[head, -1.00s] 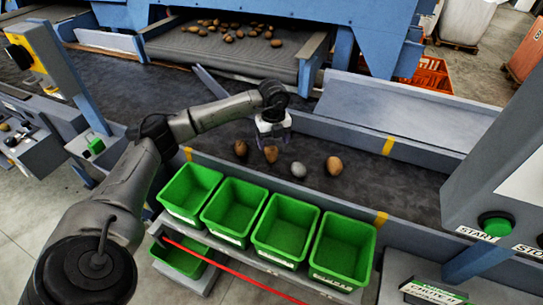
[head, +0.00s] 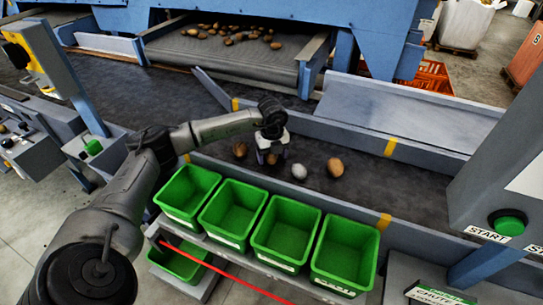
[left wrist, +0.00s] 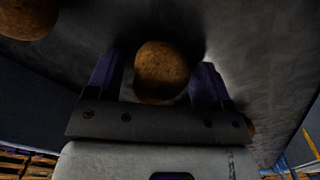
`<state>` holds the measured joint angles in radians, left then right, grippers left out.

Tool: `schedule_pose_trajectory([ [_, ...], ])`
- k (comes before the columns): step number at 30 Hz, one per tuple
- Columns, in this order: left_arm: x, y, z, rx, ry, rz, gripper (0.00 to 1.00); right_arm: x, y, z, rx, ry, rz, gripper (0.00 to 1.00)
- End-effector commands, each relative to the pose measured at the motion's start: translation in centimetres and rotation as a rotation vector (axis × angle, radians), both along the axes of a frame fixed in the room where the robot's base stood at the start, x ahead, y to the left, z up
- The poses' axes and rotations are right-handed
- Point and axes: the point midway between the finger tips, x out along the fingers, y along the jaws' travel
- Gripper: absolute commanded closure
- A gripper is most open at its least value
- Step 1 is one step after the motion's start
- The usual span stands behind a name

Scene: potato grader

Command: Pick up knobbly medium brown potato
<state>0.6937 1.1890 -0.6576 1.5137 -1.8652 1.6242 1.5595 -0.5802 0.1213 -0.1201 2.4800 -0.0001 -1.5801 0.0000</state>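My left gripper (head: 270,155) is low over the dark belt, with its fingers down around a brown potato (head: 272,159) that is mostly hidden by them in the head view. In the left wrist view that potato (left wrist: 162,72) is rounded, speckled brown, and lies between the two open fingers (left wrist: 158,84). A gap shows on its left side, and the right finger is very close to it. Another brown potato (head: 239,150) lies to the left, a pale grey lump (head: 299,171) to the right, and an orange-brown potato (head: 335,167) farther right. My right gripper is not in view.
Green bins (head: 285,232) stand in a row in front of the belt's near rail (head: 225,168). More potatoes (head: 229,34) lie on the feeding conveyor at the back. A control post with a green start button (head: 508,224) stands at right. The belt (head: 120,88) is clear at left.

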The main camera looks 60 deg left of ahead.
Motion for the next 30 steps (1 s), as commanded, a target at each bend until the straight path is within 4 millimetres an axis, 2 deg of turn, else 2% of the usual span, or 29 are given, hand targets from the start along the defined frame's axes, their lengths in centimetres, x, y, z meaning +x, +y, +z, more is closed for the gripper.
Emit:
schedule_pose_trajectory([
  [2,0.0,0.0,0.0,0.0,0.0,0.0,0.34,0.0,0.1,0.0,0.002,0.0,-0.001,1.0],
  [16,0.0,0.0,0.0,0.001,0.0,0.0,0.78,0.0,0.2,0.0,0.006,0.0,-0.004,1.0],
  [24,0.0,0.0,0.4,0.001,-0.001,0.0,0.78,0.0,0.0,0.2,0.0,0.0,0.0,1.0],
  [26,0.0,0.0,1.0,0.001,-0.002,0.0,0.78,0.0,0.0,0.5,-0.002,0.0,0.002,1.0],
  [30,0.0,0.0,3.4,0.001,-0.003,0.0,0.78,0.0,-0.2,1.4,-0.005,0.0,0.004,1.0],
])
